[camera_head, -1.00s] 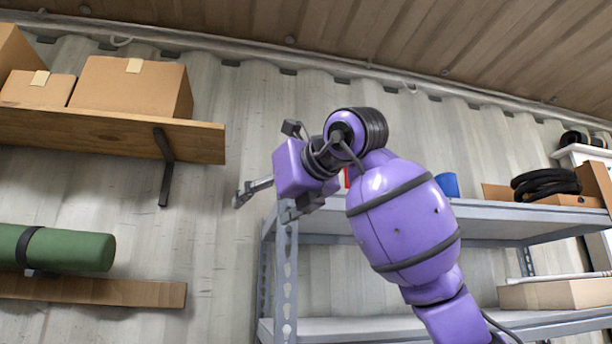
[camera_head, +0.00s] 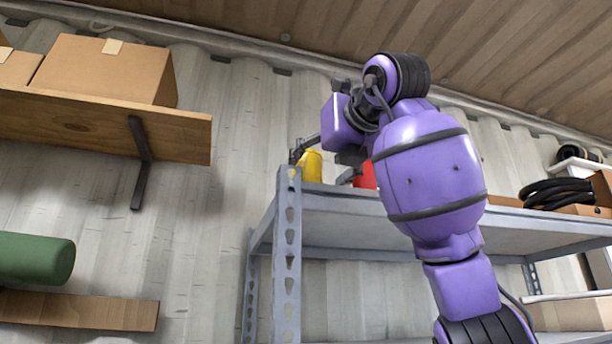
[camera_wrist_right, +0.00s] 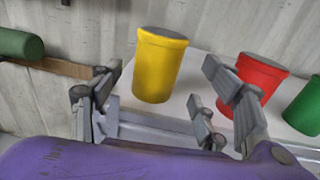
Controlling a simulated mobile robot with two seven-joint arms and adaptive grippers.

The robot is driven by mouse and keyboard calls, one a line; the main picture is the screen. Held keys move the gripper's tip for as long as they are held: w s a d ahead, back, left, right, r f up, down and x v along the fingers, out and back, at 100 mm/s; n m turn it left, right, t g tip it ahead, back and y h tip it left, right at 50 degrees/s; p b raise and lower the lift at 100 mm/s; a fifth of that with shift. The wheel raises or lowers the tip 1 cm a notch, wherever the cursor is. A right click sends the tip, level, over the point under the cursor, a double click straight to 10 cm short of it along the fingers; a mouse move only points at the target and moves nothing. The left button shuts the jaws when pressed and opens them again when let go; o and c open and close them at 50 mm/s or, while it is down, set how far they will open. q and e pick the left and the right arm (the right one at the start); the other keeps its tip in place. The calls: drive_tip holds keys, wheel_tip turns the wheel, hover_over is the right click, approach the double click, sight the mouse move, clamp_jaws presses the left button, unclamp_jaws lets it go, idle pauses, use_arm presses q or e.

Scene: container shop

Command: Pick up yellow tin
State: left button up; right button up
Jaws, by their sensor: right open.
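The yellow tin (camera_head: 313,166) stands upright on the left end of the metal shelf's top board, partly hidden by my right gripper. In the right wrist view the yellow tin (camera_wrist_right: 160,68) is whole, with a grey top. My right gripper (camera_wrist_right: 165,88) is open and empty, with a finger to each side of the tin in the picture. Its fingertips point toward the tin; I cannot tell whether they reach around it. In the head view my right gripper (camera_head: 322,162) is at the tin, partly hidden behind its own purple wrist. My left gripper is not in view.
A red tin (camera_wrist_right: 260,88) stands right of the yellow one, close to the right finger. A green tin (camera_wrist_right: 304,106) is farther right. The metal shelf (camera_head: 345,203) has a perforated post at its left corner. A wooden wall shelf (camera_head: 95,122) with cardboard boxes hangs left.

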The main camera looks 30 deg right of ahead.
sight(314, 167)
drive_tip(key=w, duration=0.5)
drive_tip(key=shift+d+f, duration=0.1)
drive_tip(key=shift+f, duration=0.05)
drive_tip(key=shift+w, duration=0.25)
drive_tip(key=shift+d, duration=0.1)
drive_tip(key=shift+s, duration=0.25)
drive_tip(key=shift+c, duration=0.7)
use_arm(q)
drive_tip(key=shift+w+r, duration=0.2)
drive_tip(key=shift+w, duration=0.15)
use_arm(e)
drive_tip(key=shift+w, duration=0.1)
drive_tip(key=c, duration=1.4)
drive_tip(key=shift+o, duration=0.2)
drive_tip(key=shift+r, duration=0.2)
